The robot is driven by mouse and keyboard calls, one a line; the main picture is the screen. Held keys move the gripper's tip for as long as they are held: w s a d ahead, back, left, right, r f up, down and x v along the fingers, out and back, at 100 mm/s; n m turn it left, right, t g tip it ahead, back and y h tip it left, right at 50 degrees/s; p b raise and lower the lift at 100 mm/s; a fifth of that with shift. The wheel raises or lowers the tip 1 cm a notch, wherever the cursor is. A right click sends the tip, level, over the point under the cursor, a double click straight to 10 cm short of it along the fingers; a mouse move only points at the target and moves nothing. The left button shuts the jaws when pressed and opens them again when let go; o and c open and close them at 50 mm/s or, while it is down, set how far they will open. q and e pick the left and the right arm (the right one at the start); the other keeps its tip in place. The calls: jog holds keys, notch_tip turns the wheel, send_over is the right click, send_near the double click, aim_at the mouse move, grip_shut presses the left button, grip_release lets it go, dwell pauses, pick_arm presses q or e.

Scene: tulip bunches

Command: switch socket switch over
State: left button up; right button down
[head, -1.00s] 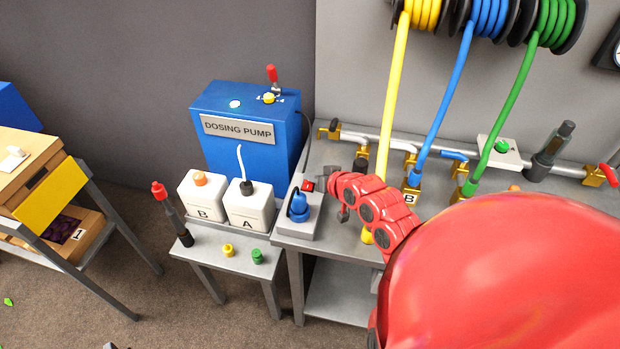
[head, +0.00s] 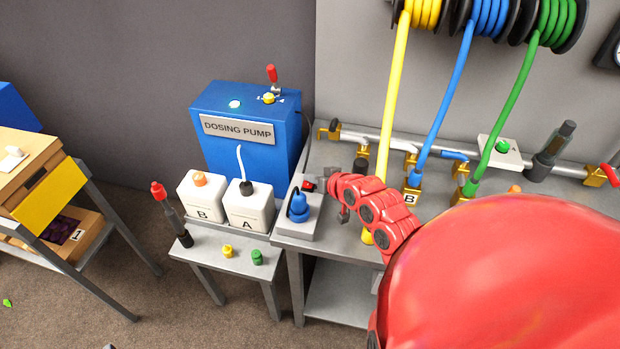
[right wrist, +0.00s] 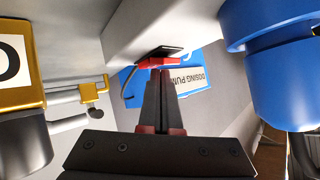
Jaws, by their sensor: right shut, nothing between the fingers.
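The socket switch is a small red and black rocker (head: 309,186) on the white socket box (head: 302,228) at the bench's left corner. A blue plug (head: 299,208) with a black cable sits in the same box. My right gripper (head: 320,181) is shut and empty, its tips at the switch. In the right wrist view the gripper's narrow closed fingers (right wrist: 160,78) reach up to the rocker (right wrist: 160,54) and look in contact with it. The fingers partly hide the switch. My left gripper is not in view.
The blue dosing pump (head: 225,157) with a lit lamp stands behind. White canisters B (head: 200,200) and A (head: 248,212) stand left of the socket box. Pipes and a yellow hose (head: 391,100) run just right of my gripper.

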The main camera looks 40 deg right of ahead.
jog(key=shift+r, duration=0.15)
jog(key=shift+s+a+r+p, duration=0.2)
jog(key=shift+a+r+p, duration=0.05)
jog(key=shift+r+p, duration=0.5)
jog(key=r+p, duration=0.1)
jog(key=a+r+p, duration=0.1)
jog(key=r, duration=0.1)
jog(key=s+r+p, duration=0.1)
jog(key=p, duration=0.1)
jog(key=shift+s+a+r, duration=0.1)
jog(key=shift+a+r, duration=0.1)
jog(key=shift+r, duration=0.05)
dwell(0.4)
